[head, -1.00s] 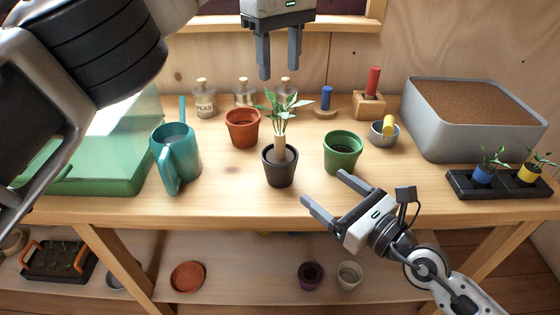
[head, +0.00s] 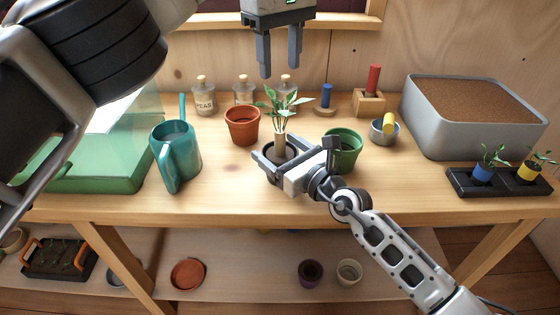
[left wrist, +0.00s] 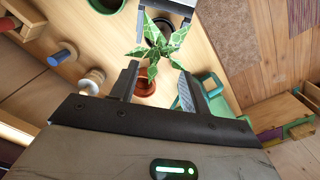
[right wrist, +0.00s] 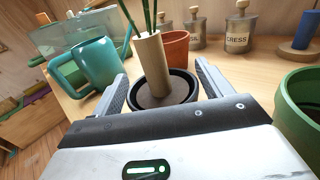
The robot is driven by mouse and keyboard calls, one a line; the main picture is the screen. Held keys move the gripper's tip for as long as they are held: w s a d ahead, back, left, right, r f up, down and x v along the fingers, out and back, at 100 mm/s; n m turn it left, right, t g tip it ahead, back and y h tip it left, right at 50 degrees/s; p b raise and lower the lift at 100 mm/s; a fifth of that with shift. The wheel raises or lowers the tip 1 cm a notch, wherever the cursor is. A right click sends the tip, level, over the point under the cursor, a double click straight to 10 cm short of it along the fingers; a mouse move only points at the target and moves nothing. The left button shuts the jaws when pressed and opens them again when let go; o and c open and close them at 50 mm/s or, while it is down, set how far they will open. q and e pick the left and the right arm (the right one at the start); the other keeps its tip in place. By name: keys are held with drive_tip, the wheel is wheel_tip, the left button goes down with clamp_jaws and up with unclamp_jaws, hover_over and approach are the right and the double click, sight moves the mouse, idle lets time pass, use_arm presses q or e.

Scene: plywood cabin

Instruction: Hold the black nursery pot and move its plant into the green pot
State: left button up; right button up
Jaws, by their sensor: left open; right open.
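The black nursery pot (right wrist: 185,98) stands on the bench with a leafy plant (head: 281,108) in it, its stem in a tan sleeve (right wrist: 152,68). My right gripper (head: 262,160) is open at the black pot, with a finger on either side of it in the right wrist view; contact cannot be told. In the head view it hides much of the pot. The green pot (head: 346,146) stands just right of it, partly hidden by my right gripper. My left gripper (head: 279,72) is open and empty above the plant. The leaves (left wrist: 160,45) show beyond its fingers.
A terracotta pot (head: 242,126) stands behind left of the black pot, and a teal watering can (head: 178,155) further left. A small metal cup (head: 380,136) and a grey soil tub (head: 440,150) are to the right. The bench front is clear.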

drive_tip(key=c, duration=1.1)
use_arm(q)
drive_tip(key=c, duration=0.3)
use_arm(e)
drive_tip(key=shift+o, duration=0.2)
use_arm(q)
drive_tip(key=n+t+h, duration=0.1)
drive_tip(key=n, duration=1.7)
approach(280, 131)
drive_tip(key=shift+c, duration=0.2)
drive_tip(key=f, duration=0.8)
drive_tip(key=w+d+f, duration=0.1)
drive_tip(key=f, duration=0.3)
drive_tip(key=shift+w+f, duration=0.15)
